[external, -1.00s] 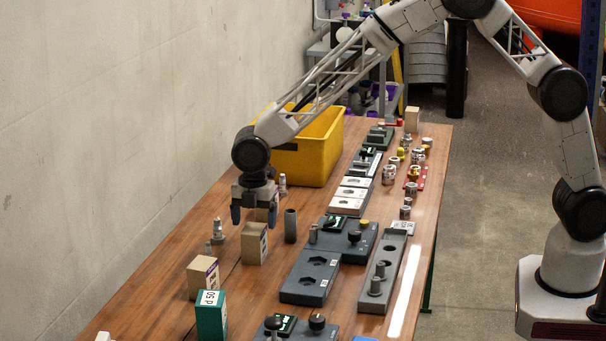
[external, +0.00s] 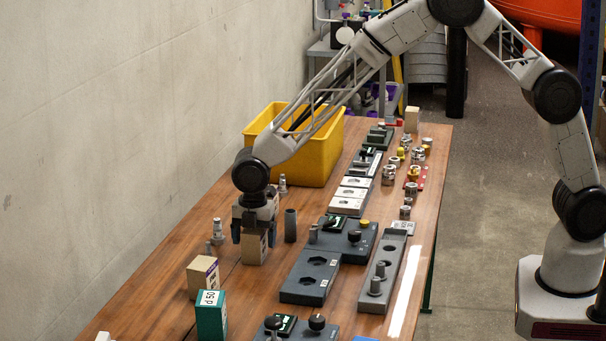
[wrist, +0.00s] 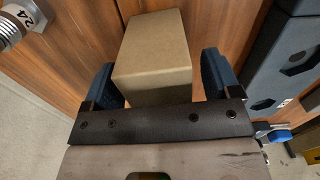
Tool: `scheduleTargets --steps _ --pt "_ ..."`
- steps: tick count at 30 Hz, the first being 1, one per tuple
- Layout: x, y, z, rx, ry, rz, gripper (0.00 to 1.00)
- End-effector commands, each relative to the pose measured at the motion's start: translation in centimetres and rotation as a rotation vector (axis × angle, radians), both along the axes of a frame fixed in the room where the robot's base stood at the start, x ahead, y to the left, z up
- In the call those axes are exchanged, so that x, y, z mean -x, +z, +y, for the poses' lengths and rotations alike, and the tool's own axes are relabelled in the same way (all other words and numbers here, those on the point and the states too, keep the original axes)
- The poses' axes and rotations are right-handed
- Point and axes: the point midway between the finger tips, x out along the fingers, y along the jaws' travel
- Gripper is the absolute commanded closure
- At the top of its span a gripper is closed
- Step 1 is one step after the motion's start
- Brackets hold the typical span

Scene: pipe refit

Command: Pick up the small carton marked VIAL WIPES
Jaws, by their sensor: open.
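A small tan carton (external: 254,248) stands on the wooden table in the external view; its marking is too small to read. In the wrist view the plain brown carton (wrist: 153,52) lies between the fingers, no label visible. My gripper (external: 255,238) is open and lowered over this carton, one finger on each side; it also shows in the wrist view (wrist: 160,85) with gaps beside the carton. A second tan carton (external: 203,277) with a dark label stands nearer the camera, left of my gripper. I cannot tell which carton is marked VIAL WIPES.
A green box (external: 211,316) stands at the near left. A metal fitting (external: 218,232) stands left of my gripper and a grey cylinder (external: 290,225) close on its right. Grey fixture blocks (external: 310,278) lie further right. A yellow bin (external: 310,158) is behind.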

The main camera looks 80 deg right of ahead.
Motion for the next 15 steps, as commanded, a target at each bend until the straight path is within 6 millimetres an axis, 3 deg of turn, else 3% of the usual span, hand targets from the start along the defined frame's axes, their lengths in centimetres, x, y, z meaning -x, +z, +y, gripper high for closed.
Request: scheduleTargets --steps 13,15 --pt "0.00 0.02 0.00 0.000 0.000 0.000 0.17" --pt "0.00 0.02 0.00 0.000 0.000 0.000 0.25"
